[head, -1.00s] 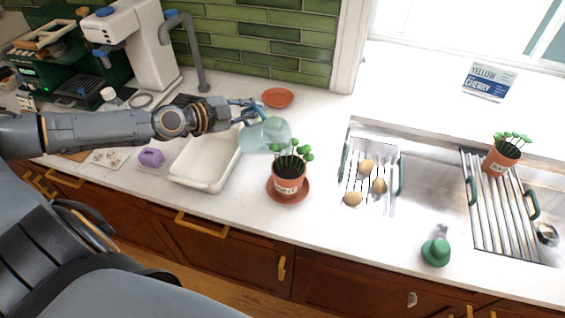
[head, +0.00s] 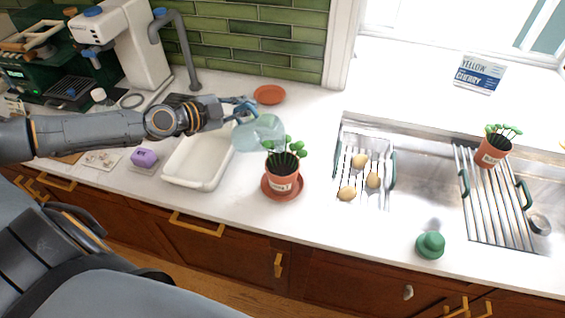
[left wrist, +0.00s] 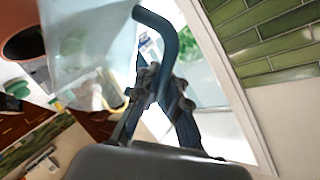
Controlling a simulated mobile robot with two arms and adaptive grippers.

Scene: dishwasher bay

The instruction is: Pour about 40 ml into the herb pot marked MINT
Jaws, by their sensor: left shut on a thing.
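My left gripper (head: 240,112) is shut on the handle of a translucent blue-green jug (head: 256,134). It holds the jug tilted to the right, above the counter and beside a terracotta pot (head: 284,184). The pot holds leafy green sprouts and stands on a terracotta saucer (head: 267,192); its label is too small to read surely. In the left wrist view the clear jug (left wrist: 85,40) fills the upper left. I cannot make out a stream of water. A second labelled terracotta pot (head: 491,154) with sprouts stands at the right sink rack. My right gripper is out of view.
A white tray (head: 205,184) lies left of the pot. An empty terracotta saucer (head: 269,94) lies behind the jug. Egg-like things (head: 347,193) lie on the left sink rack. A green knobbed object (head: 430,246) stands at the front edge, a purple item (head: 144,158) at left.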

